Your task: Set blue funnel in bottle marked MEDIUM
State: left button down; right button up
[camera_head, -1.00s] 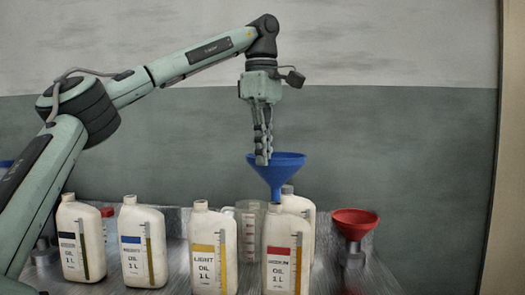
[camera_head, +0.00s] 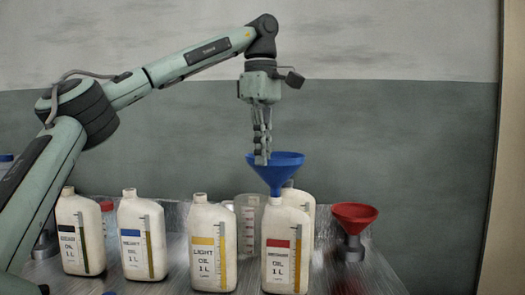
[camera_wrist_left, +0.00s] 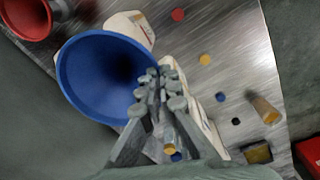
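The blue funnel (camera_head: 275,172) is upright, over the neck of the white bottle with the red label band (camera_head: 287,245), whose label appears to read MEDIUM. The spout's lower end meets the bottle neck and is no longer seen below it; how deep it sits is hard to tell. My left gripper (camera_head: 262,160) points down, its fingers closed on the funnel's left rim. The left wrist view shows the fingers (camera_wrist_left: 158,88) pinching the rim of the blue funnel (camera_wrist_left: 95,75). My right gripper is not in view.
Bottles with yellow (camera_head: 213,245), blue (camera_head: 142,240) and black (camera_head: 80,235) bands stand in a row to the left. A clear measuring jug (camera_head: 248,222) and another white bottle (camera_head: 300,197) stand behind. A red funnel (camera_head: 354,217) stands on a holder at right. Loose caps (camera_wrist_left: 205,59) lie on the metal table.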

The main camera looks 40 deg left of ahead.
pick_arm(q)
jog(key=shift+f, duration=0.3)
jog(key=shift+f+b, duration=0.4)
jog(key=shift+f, duration=0.15)
jog(key=c, duration=2.2)
grip_release()
jog(key=o, duration=0.6)
jog(key=shift+c, duration=0.2)
notch_tip(320, 180, up, 12)
jog(key=shift+s, duration=0.3)
jog(key=shift+w+d, duration=0.1)
